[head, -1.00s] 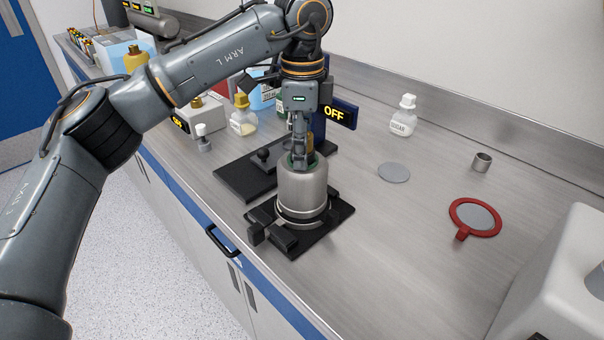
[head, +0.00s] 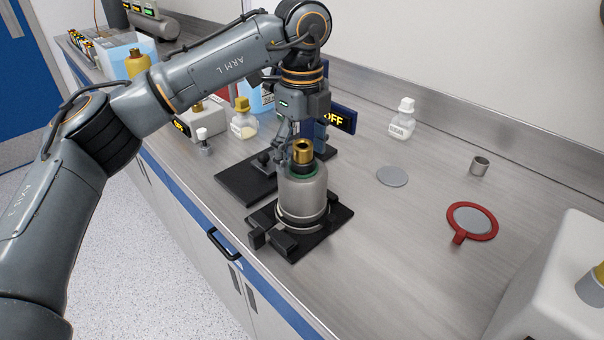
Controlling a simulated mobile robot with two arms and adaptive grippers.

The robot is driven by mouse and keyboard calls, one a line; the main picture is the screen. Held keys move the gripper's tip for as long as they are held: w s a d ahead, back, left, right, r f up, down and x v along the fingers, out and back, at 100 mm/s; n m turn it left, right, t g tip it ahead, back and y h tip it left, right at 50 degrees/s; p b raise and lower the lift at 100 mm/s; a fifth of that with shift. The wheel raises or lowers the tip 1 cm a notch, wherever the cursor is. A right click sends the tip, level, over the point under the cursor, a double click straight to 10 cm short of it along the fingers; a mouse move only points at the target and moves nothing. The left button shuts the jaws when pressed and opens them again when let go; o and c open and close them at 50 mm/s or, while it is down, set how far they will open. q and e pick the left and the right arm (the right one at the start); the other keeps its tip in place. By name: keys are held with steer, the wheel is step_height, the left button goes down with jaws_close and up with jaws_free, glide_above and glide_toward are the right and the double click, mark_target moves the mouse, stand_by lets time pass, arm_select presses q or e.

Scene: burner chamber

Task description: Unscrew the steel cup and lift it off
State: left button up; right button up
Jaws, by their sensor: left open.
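A steel cup-like cylinder (head: 303,196) stands upright on a black clamp base (head: 338,220) near the front of the bench. A green ring and a brass fitting (head: 303,152) show at its top. My left gripper (head: 289,152) points down just behind and left of the brass fitting. It is open and appears empty; its fingertips are partly hidden, so I cannot tell whether they touch anything. A small steel cup (head: 480,165) stands apart on the right of the bench. My right gripper is not in view.
A black plate with a knob (head: 237,182) and an "OFF" display (head: 340,118) stand behind the cylinder. The bench between is clear.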

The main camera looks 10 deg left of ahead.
arm_select(q)
steer(key=m, duration=0.2)
steer(key=shift+m, duration=0.4)
steer(key=m+p, duration=0.1)
steer(key=m, duration=0.2)
steer(key=shift+r, duration=0.1)
steer(key=m+p, duration=0.1)
steer(key=m, duration=0.4)
steer(key=shift+m, duration=0.3)
steer(key=m, duration=0.5)
steer(key=shift+w+m+p, duration=0.1)
steer(key=shift+m+p, duration=0.25)
steer(key=shift+m, duration=0.05)
steer(key=m, duration=0.5)
steer(key=shift+m+p, duration=0.3)
jaws_close()
